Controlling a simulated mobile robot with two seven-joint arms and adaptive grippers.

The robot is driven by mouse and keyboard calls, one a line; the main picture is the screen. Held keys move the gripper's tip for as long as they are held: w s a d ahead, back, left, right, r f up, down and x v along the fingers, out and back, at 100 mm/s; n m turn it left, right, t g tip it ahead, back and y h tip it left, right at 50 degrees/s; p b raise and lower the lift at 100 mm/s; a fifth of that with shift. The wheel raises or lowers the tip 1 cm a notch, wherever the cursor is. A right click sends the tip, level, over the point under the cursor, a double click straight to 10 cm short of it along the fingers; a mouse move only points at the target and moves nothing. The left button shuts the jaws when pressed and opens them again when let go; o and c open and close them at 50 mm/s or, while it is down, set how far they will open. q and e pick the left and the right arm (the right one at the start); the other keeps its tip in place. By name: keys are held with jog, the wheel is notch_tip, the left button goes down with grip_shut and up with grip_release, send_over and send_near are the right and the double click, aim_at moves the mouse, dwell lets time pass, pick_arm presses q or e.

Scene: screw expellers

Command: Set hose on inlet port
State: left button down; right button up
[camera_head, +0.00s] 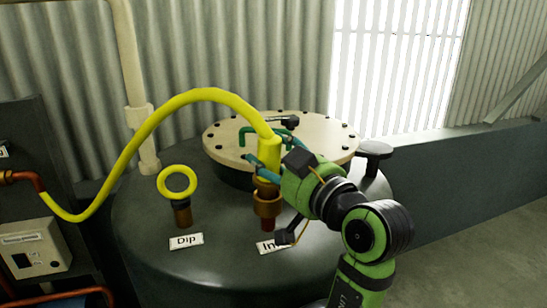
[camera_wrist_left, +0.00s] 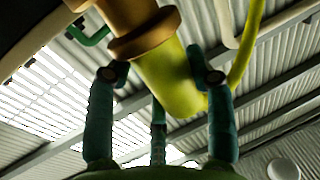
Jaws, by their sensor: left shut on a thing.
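The yellow hose (camera_head: 212,95) arches from the left to its thick yellow end (camera_head: 269,150). My left gripper (camera_head: 264,158) is shut on this hose end above the tank top. In the left wrist view, the teal fingers (camera_wrist_left: 160,75) stand around the yellow hose end (camera_wrist_left: 168,80), with copper-coloured fittings (camera_wrist_left: 135,42) beyond it. In the head view, the inlet port (camera_head: 267,205) is a copper-coloured fitting directly below the hose end, roughly in line. I cannot tell whether the hose is fully seated on it. The inlet label (camera_head: 268,246) is partly hidden by my gripper. My right gripper is not in view.
The tank (camera_head: 150,240) carries a dip fitting with a yellow ring (camera_head: 177,183) left of the inlet. A bolted lid (camera_head: 320,135) with a green handle lies behind my gripper. A control box (camera_head: 35,250) stands at left. Open floor lies at right.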

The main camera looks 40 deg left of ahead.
pick_arm(q)
jog(key=shift+f, duration=0.35)
jog(key=shift+w+a+r+p, duration=0.1)
jog(key=shift+r+p, duration=0.3)
jog(key=shift+w+r, duration=0.1)
jog(key=shift+r, duration=0.2)
jog(key=shift+a, duration=0.1)
jog(key=shift+d+r, duration=0.1)
jog(key=shift+d, duration=0.15)
dwell(0.3)
jog(key=shift+f+b, duration=1.25)
jog(key=shift+b, duration=0.05)
jog(key=shift+r, duration=0.2)
dwell(0.5)
jog(key=shift+r+p, duration=0.5)
jog(key=shift+r, duration=0.1)
